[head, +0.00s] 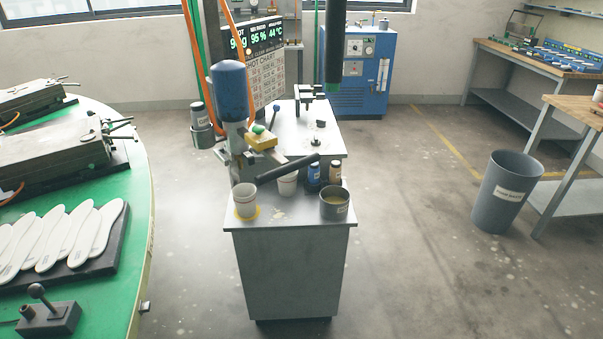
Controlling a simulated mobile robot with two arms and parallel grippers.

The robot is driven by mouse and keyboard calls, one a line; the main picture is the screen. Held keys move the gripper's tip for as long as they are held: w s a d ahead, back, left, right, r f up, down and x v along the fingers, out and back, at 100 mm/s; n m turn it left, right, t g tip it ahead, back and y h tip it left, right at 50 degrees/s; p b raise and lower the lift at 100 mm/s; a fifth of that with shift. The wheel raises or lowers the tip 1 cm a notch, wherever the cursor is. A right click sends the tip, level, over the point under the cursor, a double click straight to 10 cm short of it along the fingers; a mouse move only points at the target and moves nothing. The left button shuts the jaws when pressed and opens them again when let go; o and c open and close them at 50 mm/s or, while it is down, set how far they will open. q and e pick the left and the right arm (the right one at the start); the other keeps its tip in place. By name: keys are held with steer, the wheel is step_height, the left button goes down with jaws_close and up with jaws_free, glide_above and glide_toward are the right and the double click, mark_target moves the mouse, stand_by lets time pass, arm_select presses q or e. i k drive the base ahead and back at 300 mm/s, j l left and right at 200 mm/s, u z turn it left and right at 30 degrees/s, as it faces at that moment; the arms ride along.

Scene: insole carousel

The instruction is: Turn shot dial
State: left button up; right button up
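I cannot tell for sure which part is the shot dial. A mixing or dosing machine with a blue motor housing (229,90) stands on a grey cabinet (290,270) in the middle. A yellow block (261,143) with a green knob (258,129) sits on the machine's front. A dark bar (287,168) slants across below it. Behind, a display (257,40) shows green figures, partly hidden by the machine, with a chart (266,78) under it. Neither of my grippers can be made out.
White cups (245,203), small bottles (314,174) and a grey pot (334,204) crowd the cabinet top. A green round table (138,190) with insoles (60,240) is at left. A grey bin (505,190) and workbenches stand right. The floor between is clear.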

mark_target(315, 142)
steer(key=i+l, duration=0.2)
steer(key=l, duration=0.15)
steer(key=i+l+u, duration=0.15)
steer(key=l, duration=0.2)
steer(key=i+l, duration=0.15)
steer(key=l, duration=0.2)
steer(key=i+l+u, duration=0.1)
steer(key=l, duration=0.3)
steer(key=i+l+u, duration=0.1)
steer(key=l, duration=0.25)
steer(key=i+l, duration=0.25)
steer(key=l, duration=0.15)
steer(key=i+l+u, duration=0.1)
steer(key=l, duration=0.3)
